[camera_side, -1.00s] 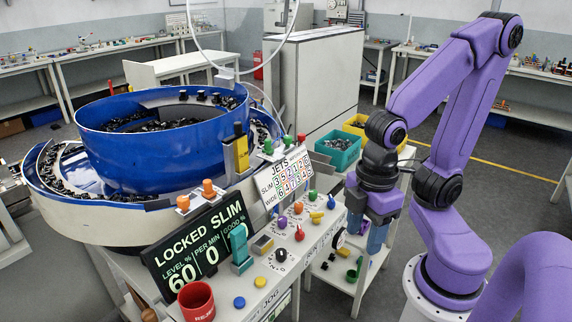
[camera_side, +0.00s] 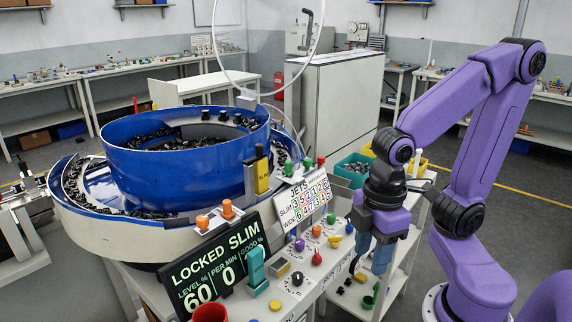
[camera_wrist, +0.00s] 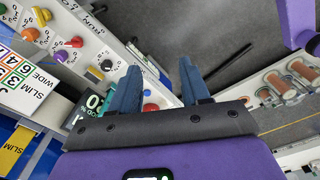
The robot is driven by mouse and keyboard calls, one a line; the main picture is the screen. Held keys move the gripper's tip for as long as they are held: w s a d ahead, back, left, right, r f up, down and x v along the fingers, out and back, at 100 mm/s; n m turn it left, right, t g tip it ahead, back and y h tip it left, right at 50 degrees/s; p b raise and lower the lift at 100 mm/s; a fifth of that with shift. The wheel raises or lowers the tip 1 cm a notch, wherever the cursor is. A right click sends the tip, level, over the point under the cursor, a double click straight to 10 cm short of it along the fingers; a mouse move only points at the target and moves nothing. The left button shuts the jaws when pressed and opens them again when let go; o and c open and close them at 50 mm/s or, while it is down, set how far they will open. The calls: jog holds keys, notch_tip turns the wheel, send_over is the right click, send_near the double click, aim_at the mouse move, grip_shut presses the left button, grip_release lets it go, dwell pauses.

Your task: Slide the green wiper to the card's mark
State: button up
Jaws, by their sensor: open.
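I cannot tell which, if either, is the green wiper. The white card (camera_side: 303,199) reads JETS, SLIM and WIDE, with coloured number rings; it also shows in the wrist view (camera_wrist: 20,78). No separate mark for the wiper is readable. My gripper (camera_side: 374,258) points down right of the control panel, apart from the knobs. In the wrist view its blue fingers (camera_wrist: 160,72) are spread, with nothing between them.
The blue bowl (camera_side: 184,165) fills the left. A display (camera_side: 215,268) reads LOCKED SLIM, 60 and 0. A teal bin (camera_side: 352,171) stands behind my gripper.

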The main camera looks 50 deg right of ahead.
jog(key=w+a+r+m, duration=0.1)
jog(key=w+r, duration=0.2)
jog(key=w, duration=0.3)
jog(key=w+a+r+m, duration=0.1)
jog(key=w+r, duration=0.3)
jog(key=w, duration=0.3)
notch_tip(320, 180, up, 10)
jog(key=m, duration=0.5)
send_over(288, 162)
notch_tip(288, 162, down, 17)
jog(key=shift+w, duration=0.1)
grip_shut()
